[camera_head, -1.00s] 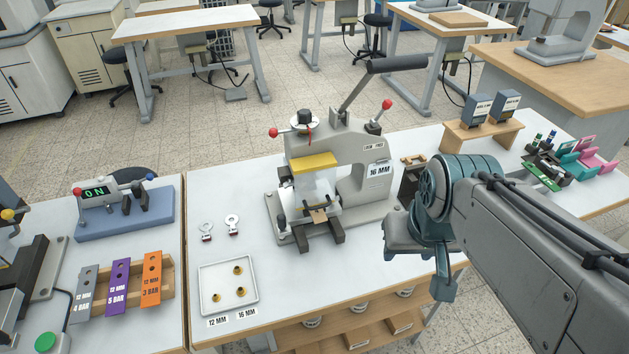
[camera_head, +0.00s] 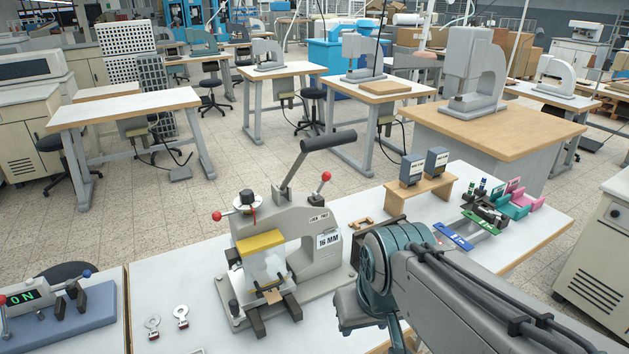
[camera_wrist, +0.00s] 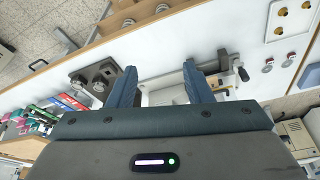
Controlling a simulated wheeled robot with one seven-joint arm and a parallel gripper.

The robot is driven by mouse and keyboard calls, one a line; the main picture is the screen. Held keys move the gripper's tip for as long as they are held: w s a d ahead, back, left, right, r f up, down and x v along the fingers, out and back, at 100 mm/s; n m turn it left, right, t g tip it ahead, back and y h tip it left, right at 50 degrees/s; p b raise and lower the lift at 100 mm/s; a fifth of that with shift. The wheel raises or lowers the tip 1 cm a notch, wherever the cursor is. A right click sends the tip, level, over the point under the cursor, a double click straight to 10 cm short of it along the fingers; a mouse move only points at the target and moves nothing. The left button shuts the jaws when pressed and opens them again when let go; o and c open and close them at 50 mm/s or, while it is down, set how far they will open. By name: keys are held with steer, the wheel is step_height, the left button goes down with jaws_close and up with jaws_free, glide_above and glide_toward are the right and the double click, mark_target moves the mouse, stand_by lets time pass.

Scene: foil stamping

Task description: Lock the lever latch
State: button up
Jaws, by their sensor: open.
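The grey stamping press (camera_head: 300,235) stands on the white table in the head view. Its small lever latch (camera_head: 318,189) has a red ball knob and leans up and to the right, beside the "LOCK - FREE" label (camera_head: 318,218). A second red knob shows at the press's left. My gripper (camera_wrist: 160,68) is open and empty in the wrist view, its two blue-grey fingers well apart. In the head view my arm's end is right of the press, apart from the latch; the fingers are mostly hidden there. I cannot make out the latch in the wrist view.
The press's long dark-gripped handle (camera_head: 328,141) rises above the latch. A small wooden stand (camera_head: 420,190) with two grey boxes is at the back right. Two ring-ended tools (camera_head: 182,315) lie at front left. The table between the press and stand is partly clear.

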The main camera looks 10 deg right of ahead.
steer(key=shift+w, duration=0.1)
steer(key=c, duration=0.5)
steer(key=shift+w+d, duration=0.2)
steer(key=shift+w, duration=0.05)
jaws_close()
steer(key=w+d+r+m+t+y, duration=0.1)
steer(key=w+d+m+t, duration=0.3)
steer(key=w+m, duration=0.6)
steer(key=w+d+r+m+t+y, duration=0.1)
steer(key=w+d+r+m+t, duration=0.2)
steer(key=w+m+t, duration=0.6)
steer(key=shift+w+d+m+t+p, duration=0.3)
steer(key=shift+w+d+m, duration=0.4)
steer(key=shift+w+m, duration=0.7)
steer(key=shift+w+r, duration=0.1)
steer(key=shift+w, duration=0.1)
